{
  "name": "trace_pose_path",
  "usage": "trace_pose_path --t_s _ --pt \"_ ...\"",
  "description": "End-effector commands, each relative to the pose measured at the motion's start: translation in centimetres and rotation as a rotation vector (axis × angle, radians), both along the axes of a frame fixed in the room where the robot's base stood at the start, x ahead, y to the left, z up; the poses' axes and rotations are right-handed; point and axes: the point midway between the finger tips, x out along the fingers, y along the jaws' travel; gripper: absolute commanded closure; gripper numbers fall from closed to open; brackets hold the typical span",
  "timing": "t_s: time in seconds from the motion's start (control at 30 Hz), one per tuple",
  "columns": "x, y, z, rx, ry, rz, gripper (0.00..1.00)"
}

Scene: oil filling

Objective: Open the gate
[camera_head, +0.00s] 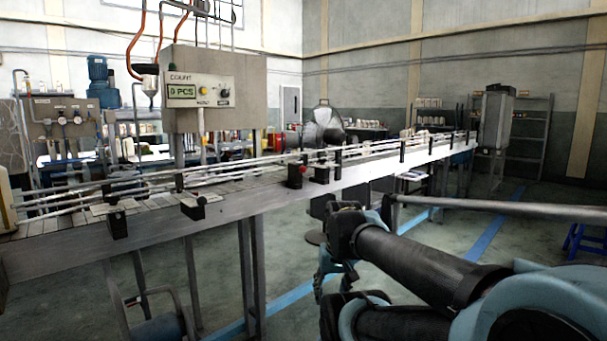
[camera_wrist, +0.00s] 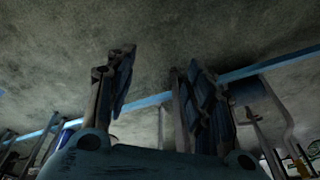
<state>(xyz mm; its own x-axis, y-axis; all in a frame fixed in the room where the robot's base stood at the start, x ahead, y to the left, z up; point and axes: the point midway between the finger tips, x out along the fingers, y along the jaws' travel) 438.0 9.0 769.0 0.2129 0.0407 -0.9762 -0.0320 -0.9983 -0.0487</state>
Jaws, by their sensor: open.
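A long conveyor (camera_head: 225,200) with metal guide rails crosses the head view. Small black fixtures are fixed along its near side; one with a red knob (camera_head: 295,174) is near the middle and another (camera_head: 195,206) is further left. I cannot tell which part is the gate. My gripper (camera_head: 333,275) hangs on the near side of the conveyor, below its edge and apart from the fixtures. In the wrist view my gripper (camera_wrist: 157,65) is open, with two blue-padded fingers apart and nothing between them. No gate is clearly visible there.
A control box marked COUNT (camera_head: 198,88) stands behind the conveyor. Conveyor legs (camera_head: 251,265) and a horizontal metal bar (camera_head: 500,207) are near my arm. A blue stool (camera_head: 585,238) is at the right. The floor (camera_head: 480,225) between is mostly clear.

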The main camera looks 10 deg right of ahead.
Motion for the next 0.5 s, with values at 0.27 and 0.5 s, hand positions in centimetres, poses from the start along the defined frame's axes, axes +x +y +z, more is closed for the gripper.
trace_pose_path --t_s 0.27,0.5 --pt "7.6 4.2 3.9 0.352 -0.065 -0.346 0.51" --pt "16.0 6.2 8.6 0.733 -0.082 -0.700 0.51"
